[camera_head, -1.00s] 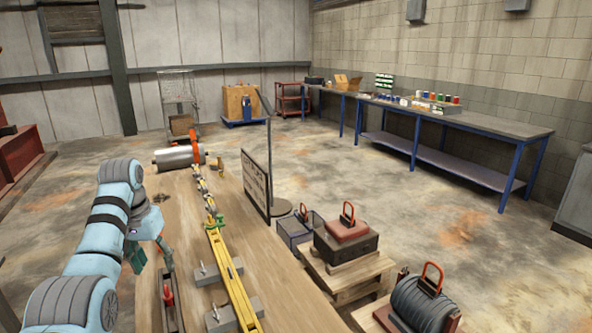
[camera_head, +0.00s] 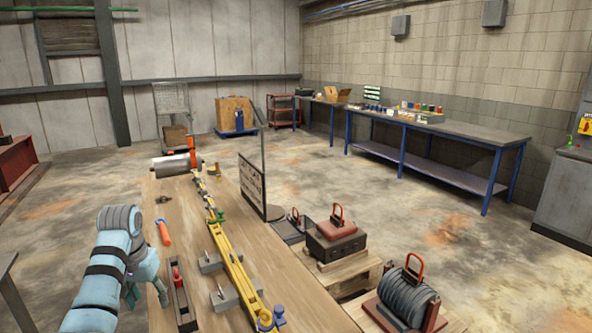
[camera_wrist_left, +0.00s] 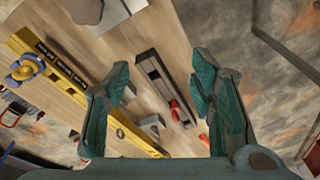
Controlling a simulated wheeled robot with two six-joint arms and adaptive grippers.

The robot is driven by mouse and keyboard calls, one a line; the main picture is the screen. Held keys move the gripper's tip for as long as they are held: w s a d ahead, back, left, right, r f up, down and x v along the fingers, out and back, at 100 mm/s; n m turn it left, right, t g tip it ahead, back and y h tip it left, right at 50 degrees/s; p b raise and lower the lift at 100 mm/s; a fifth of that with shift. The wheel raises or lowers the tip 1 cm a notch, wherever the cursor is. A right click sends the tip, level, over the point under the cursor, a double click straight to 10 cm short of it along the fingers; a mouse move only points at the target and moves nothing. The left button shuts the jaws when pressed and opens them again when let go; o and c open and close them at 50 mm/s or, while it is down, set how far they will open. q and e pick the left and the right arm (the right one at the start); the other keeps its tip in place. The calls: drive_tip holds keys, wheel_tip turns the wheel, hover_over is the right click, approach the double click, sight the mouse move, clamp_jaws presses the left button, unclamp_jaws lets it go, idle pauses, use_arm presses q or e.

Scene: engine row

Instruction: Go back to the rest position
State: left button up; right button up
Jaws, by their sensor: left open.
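My left gripper (camera_head: 132,291) is at the left edge of the wooden table in the head view, partly hidden by my blue left arm. In the left wrist view the teal fingers of the left gripper (camera_wrist_left: 162,84) are spread wide with nothing between them touching either finger. A narrow dark tray (camera_wrist_left: 163,88) with a red item lies on the table below, seen between the fingers. My right gripper is not in view.
The wooden table (camera_head: 168,211) bears a long yellow bar (camera_head: 232,268), a dark tray (camera_head: 184,304), an orange-handled tool (camera_head: 163,232) and a metal cylinder (camera_head: 170,166). Weights on pallets (camera_head: 336,242) stand to the right. The floor beyond is largely open.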

use_arm(q)
drive_tip(key=shift+m+t+y, duration=0.4)
drive_tip(key=shift+y, duration=0.1)
drive_tip(key=s+d+f, duration=0.1)
drive_tip(key=s+f, duration=0.3)
drive_tip(key=f, duration=0.2)
drive_tip(key=s+d+f, duration=0.1)
drive_tip(key=s+f, duration=0.3)
drive_tip(key=f, duration=0.2)
drive_tip(key=s+d+f, duration=0.1)
drive_tip(key=s+f, duration=0.3)
drive_tip(key=f, duration=0.2)
drive_tip(key=shift+s+d+f, duration=0.1)
drive_tip(key=shift+s+d, duration=0.05)
drive_tip(key=shift+d, duration=0.15)
drive_tip(key=s+d+f+t, duration=0.1)
drive_tip(key=s+d, duration=0.2)
drive_tip(key=s, duration=0.9)
drive_tip(key=s+d, duration=0.3)
drive_tip(key=s, duration=0.9)
wheel_tip(320, 180, down, 20)
drive_tip(key=s+a+g, duration=0.1)
drive_tip(key=s+a, duration=0.1)
drive_tip(key=s+a+f+g+b, duration=0.1)
drive_tip(key=s+f, duration=1.2)
drive_tip(key=f, duration=0.1)
drive_tip(key=shift+s+h+b, duration=0.3)
drive_tip(key=shift+h, duration=0.1)
